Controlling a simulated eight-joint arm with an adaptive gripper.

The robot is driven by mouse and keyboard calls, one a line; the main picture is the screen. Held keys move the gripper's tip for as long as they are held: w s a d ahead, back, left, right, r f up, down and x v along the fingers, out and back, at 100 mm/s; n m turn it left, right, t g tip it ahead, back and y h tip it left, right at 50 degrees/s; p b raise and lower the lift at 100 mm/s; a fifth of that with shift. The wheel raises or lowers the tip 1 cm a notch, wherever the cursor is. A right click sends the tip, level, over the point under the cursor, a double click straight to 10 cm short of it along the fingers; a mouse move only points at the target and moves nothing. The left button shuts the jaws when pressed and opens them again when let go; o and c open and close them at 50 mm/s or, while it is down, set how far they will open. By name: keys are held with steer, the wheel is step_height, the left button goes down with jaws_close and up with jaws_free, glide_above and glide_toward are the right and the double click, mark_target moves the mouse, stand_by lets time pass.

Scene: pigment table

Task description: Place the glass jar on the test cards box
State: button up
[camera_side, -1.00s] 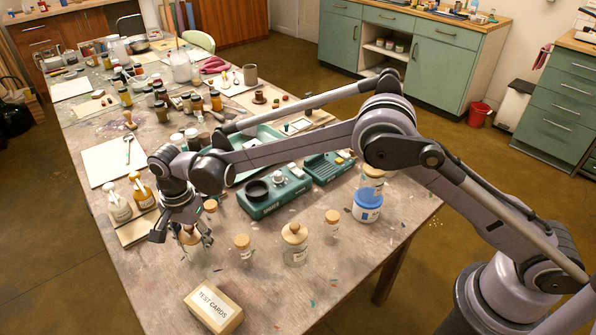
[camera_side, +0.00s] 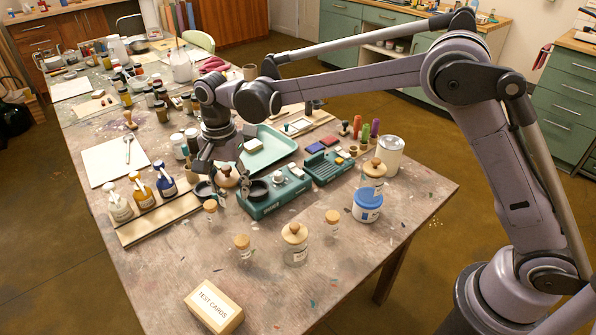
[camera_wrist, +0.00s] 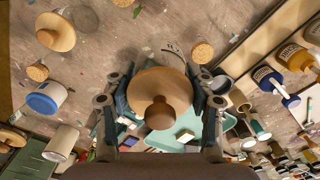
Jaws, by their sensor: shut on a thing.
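My gripper (camera_side: 222,176) is shut on a glass jar (camera_side: 228,179) with a round, knobbed wooden lid. It holds the jar upright beside the green device with black rings; the side view does not clearly show its height above the table. In the wrist view the lid (camera_wrist: 160,95) sits between both fingers (camera_wrist: 162,101) and hides most of the glass. The test cards box (camera_side: 214,307), a tan carton with a white labelled top, lies at the table's front edge, well away from the gripper. Its top is bare.
A similar lidded jar (camera_side: 295,245) and small corked jars (camera_side: 243,247) stand between gripper and box. A blue-lidded tub (camera_side: 367,205) is to the right. Pump bottles (camera_side: 142,192) stand on a wooden rack at left. The table left of the box is clear.

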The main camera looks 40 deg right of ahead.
steer(key=s+a+r, duration=0.2)
steer(key=s, duration=0.3)
steer(key=s+a+r, duration=0.2)
steer(key=s+r, duration=0.1)
steer(key=s, duration=0.3)
steer(key=n, duration=0.1)
glide_above(212, 305)
steer(key=shift+f, duration=5.55)
steer(key=o, duration=1.3)
steer(key=shift+f, duration=0.15)
